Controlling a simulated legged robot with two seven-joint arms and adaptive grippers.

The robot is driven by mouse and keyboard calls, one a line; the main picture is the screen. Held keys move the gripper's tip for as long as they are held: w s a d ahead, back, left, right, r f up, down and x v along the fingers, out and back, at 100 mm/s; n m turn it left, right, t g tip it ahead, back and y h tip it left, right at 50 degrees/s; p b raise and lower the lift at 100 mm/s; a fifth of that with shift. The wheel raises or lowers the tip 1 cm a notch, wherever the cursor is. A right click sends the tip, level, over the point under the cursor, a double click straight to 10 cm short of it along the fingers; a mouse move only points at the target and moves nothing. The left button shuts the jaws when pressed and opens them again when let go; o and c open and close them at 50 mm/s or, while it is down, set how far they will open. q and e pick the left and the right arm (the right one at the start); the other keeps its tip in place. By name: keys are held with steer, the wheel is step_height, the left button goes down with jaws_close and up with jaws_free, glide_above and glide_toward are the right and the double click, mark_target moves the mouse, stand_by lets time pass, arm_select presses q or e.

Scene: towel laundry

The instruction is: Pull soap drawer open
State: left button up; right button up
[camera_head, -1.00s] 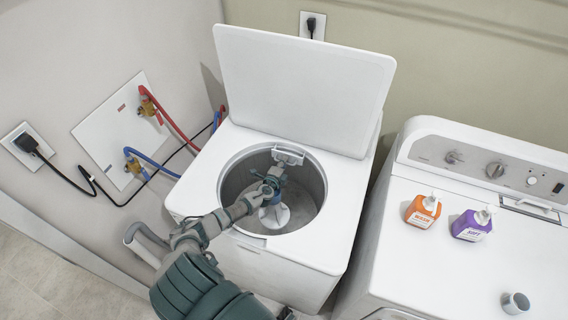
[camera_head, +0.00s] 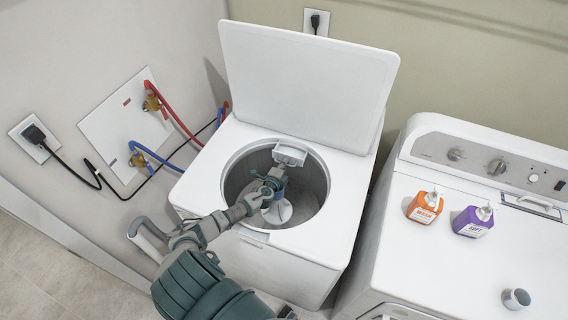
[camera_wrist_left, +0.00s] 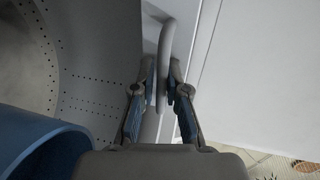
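The soap drawer (camera_head: 290,154) is a small white box at the back rim of the open top-load washer's tub. It stands out a little over the tub opening. My left gripper (camera_head: 279,172) reaches over the tub to the drawer's front. In the left wrist view, a grey loop handle (camera_wrist_left: 165,45) stands between the two blue-padded fingers of my left gripper (camera_wrist_left: 164,75), which are closed in around it. The exact finger contact is partly hidden. My right gripper does not show.
The washer lid (camera_head: 308,85) stands open behind the tub. The tub's wall (camera_head: 312,190) and a white agitator (camera_head: 278,212) lie below my gripper. A dryer (camera_head: 430,270) at right carries an orange bottle (camera_head: 424,208), a purple bottle (camera_head: 471,224) and a grey cap (camera_head: 516,299).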

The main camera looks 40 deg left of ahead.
arm_select(q)
steer(key=v, duration=0.7)
steer(key=shift+f, duration=0.1)
stand_by(0.6)
